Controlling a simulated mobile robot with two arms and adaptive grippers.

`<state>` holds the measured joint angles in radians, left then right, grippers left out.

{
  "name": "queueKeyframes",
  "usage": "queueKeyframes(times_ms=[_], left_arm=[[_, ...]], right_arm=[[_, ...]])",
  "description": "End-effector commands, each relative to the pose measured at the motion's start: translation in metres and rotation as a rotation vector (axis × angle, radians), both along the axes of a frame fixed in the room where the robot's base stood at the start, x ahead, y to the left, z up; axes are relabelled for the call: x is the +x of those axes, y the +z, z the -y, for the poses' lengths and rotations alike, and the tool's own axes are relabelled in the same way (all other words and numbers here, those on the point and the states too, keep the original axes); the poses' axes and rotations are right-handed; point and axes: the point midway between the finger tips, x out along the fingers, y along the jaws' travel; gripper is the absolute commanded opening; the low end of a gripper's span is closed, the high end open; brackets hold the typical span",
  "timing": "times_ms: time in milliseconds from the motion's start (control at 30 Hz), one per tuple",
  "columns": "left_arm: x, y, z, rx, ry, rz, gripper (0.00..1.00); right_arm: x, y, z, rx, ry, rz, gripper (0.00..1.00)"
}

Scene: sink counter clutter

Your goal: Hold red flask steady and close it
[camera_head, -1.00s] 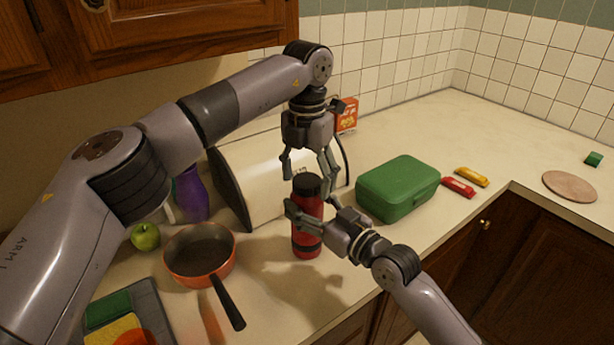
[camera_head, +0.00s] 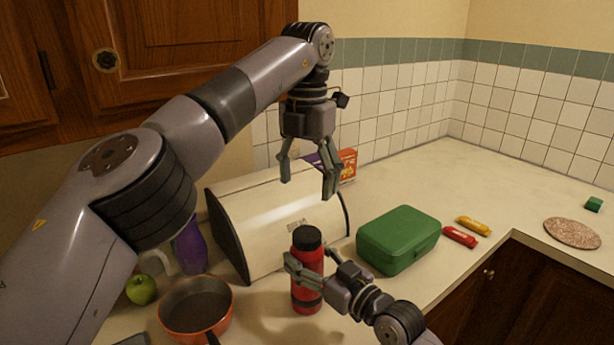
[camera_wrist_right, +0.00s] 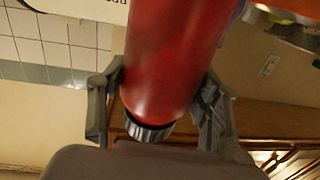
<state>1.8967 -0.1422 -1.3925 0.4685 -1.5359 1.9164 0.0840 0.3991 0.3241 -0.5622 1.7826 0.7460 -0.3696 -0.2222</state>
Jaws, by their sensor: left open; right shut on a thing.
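The red flask (camera_head: 308,264) stands upright on the counter in front of the white bread bin, with a black cap (camera_head: 307,238) on its top. My right gripper (camera_head: 304,277) is shut around the flask's body from the right. In the right wrist view the flask's red body (camera_wrist_right: 170,60) lies between the two fingers, with a dark ribbed band at one end. My left gripper (camera_head: 309,188) is open and empty. It points down above the flask and is apart from the cap.
The white bread bin (camera_head: 265,220) stands behind the flask. A green box (camera_head: 398,238) is to the right, with a red bar (camera_head: 459,237) and a yellow bar (camera_head: 474,226) beyond. An orange pan (camera_head: 196,308), green apple (camera_head: 141,289) and purple bottle (camera_head: 189,247) are at left.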

Motion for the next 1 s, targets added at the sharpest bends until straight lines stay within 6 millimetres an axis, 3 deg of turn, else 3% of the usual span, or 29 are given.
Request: queueKeyframes(times_ms=[300, 333, 667, 1000], left_arm=[[-0.0001, 0.0022, -0.0003, 0.001, 0.001, -0.001, 0.69], [-0.0001, 0.0022, -0.0003, 0.001, 0.001, -0.001, 0.69], [-0.0001, 0.002, -0.0003, 0.001, 0.001, -0.001, 0.69], [-0.0001, 0.002, -0.0003, 0.0, 0.001, -0.001, 0.69]], right_arm=[[0.0001, -0.0001, 0.0001, 0.0, 0.0, 0.0, 0.0], [0.0001, -0.0001, 0.0001, 0.0, 0.0, 0.0, 0.59], [0.0001, 0.0001, 0.0001, 0.0, 0.0, 0.0, 0.81], [-0.001, -0.0002, 0.0011, 0.0, 0.0, 0.0, 0.81]])
